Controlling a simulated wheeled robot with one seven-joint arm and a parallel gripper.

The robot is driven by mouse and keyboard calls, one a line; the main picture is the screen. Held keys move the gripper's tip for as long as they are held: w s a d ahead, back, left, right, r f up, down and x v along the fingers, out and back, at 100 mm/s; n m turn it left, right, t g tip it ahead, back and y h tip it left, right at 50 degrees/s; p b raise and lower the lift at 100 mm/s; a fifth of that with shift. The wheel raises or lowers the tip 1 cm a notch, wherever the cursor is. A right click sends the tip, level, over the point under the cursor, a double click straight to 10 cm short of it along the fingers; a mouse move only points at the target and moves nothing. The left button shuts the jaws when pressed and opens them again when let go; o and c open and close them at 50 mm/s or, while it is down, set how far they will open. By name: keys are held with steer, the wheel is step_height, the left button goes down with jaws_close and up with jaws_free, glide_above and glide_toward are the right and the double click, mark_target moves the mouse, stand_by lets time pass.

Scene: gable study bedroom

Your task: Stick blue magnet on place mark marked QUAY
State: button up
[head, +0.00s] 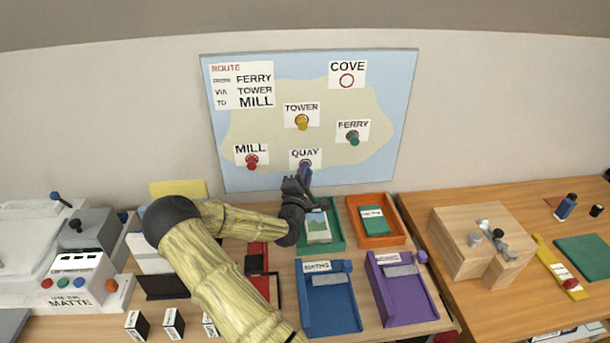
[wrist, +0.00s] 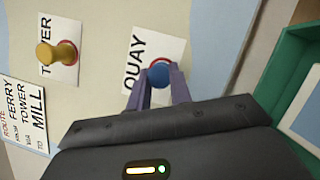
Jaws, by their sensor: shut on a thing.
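The map board (head: 236,134) hangs on the wall with several labelled place marks. My gripper (head: 305,172) is at the QUAY label (head: 304,154) near the board's lower edge. In the wrist view its two fingers (wrist: 160,88) are shut on the blue magnet (wrist: 159,73), which sits over the red ring of the QUAY label (wrist: 146,50). I cannot tell whether the magnet touches the board. A yellow magnet (head: 302,122) is on TOWER, a green magnet (head: 353,138) on FERRY and a red magnet (head: 252,161) on MILL. The COVE ring (head: 347,81) is empty.
Below the board, the desk holds a green tray (head: 335,238), an orange tray (head: 401,238), a blue tray (head: 330,318) and a purple tray (head: 408,312). A grey machine (head: 88,232) stands at the left. A wooden block (head: 462,250) stands at the right.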

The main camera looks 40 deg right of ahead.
steer(key=shift+w+d, duration=0.15)
steer(key=shift+w, duration=0.1)
stand_by(0.4)
steer(key=o, duration=0.8)
steer(key=shift+o, duration=0.2)
steer(key=shift+s, duration=0.1)
steer(key=s+a, duration=0.3)
steer(key=s, duration=0.2)
steer(key=shift+s+a, duration=0.35)
steer(key=shift+s, duration=0.05)
stand_by(0.7)
